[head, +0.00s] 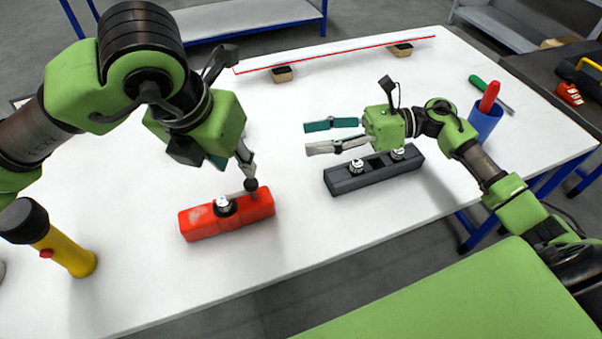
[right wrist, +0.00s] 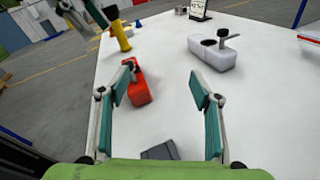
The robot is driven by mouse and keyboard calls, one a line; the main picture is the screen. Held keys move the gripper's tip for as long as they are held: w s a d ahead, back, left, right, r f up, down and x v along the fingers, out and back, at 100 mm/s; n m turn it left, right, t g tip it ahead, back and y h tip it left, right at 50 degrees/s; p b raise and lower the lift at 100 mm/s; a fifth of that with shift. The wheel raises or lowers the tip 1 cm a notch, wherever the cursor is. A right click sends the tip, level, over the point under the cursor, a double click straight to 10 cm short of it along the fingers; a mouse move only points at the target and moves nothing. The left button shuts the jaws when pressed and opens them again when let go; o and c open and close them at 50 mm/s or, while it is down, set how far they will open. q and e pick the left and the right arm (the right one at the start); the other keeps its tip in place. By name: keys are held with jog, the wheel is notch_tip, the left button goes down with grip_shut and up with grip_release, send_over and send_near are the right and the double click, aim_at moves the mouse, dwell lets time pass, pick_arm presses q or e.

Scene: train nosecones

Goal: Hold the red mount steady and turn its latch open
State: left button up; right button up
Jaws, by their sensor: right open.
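The red mount (head: 198,224) lies on the white table in the head view, with a silver round fitting (head: 225,204) on top and a dark knob (head: 251,185) near its right end. The mount also shows in the right wrist view (right wrist: 139,92), left of centre between the fingers but farther off. My left gripper (head: 238,168) points down just behind and above the knob; one finger shows, the other is mostly hidden, and contact is unclear. My right gripper (head: 332,137) is open and empty, its fingers pointing left above and behind the dark grey mount (head: 345,187).
A yellow flashlight (head: 66,250) stands at the left. A blue cup (head: 484,122) with a red object stands at the right, with a green-handled screwdriver (head: 478,82) behind. A pale mount (right wrist: 211,54) shows in the right wrist view.

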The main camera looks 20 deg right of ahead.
aim_at(251, 182)
jog(key=s+a+f+n+g, duration=0.1)
jog(key=f+n, duration=0.1)
jog(key=s+a+f+n+g+h, duration=0.1)
jog(key=a+f+n+g, duration=0.1)
jog(key=s+a+f+n+g+h, duration=0.1)
jog(key=a+f+n, duration=0.1)
jog(key=shift+s+a+n+g, duration=0.1)
jog(key=shift+s+n+g, duration=0.25)
jog(key=shift+n+g, duration=0.05)
jog(key=shift+s+a+f, duration=0.1)
jog(key=shift+a+f, duration=0.15)
jog(key=shift+a, duration=0.1)
jog(key=x, duration=1.3)
jog(key=shift+d, duration=0.1)
jog(key=c, duration=1.3)
pick_arm(q)
jog(key=shift+o, duration=1.3)
jog(key=shift+w+d+r+m+g+y, duration=0.8)
jog(key=shift+w+d+r+g+y, duration=0.5)
jog(key=shift+w+g, duration=0.35)
notch_tip(251, 182, down, 12)
jog(key=shift+r, duration=0.1)
